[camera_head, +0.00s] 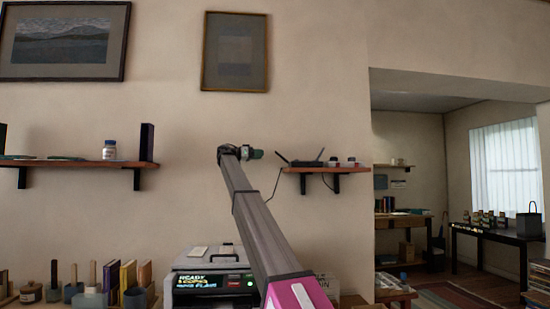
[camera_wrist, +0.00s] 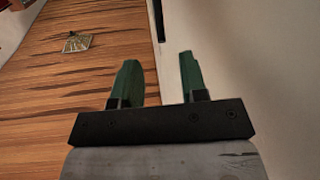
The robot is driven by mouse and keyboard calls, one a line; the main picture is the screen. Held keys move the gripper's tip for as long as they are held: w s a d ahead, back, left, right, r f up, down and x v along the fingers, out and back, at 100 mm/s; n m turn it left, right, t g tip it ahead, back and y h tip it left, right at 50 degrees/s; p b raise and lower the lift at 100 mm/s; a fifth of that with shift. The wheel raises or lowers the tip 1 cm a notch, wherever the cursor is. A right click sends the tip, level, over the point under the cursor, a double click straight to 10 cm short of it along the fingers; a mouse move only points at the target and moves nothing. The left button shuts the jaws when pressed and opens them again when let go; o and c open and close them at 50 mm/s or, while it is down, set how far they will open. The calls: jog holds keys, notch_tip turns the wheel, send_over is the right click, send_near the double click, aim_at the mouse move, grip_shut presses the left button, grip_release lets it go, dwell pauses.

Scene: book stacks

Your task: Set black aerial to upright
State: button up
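A black router (camera_head: 305,163) stands on the small wall shelf at the middle right in the head view. A black aerial (camera_head: 282,157) at its left end leans out to the left. A second black aerial (camera_head: 321,154) at its right end leans to the right. My gripper (camera_head: 259,154) is just left of the leaning left aerial, at about its height, with a gap visible between them. In the wrist view my gripper (camera_wrist: 159,60) has its two green fingers apart with nothing between them. No aerial can be made out in the wrist view.
The small wooden shelf (camera_head: 325,170) also holds small white-and-red items (camera_head: 342,163); a cable hangs at its left end. Another wall shelf (camera_head: 80,163) is at left. A printer (camera_head: 212,275) stands below. In the wrist view, a pale wall (camera_wrist: 250,60) runs close along the right.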

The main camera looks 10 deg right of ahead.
aim_at(279, 155)
jog(key=d, duration=0.3)
jog(key=w+d, duration=0.1)
jog(key=d, duration=0.6)
jog(key=shift+w+d, duration=0.15)
jog(key=shift+d, duration=0.2)
grip_shut()
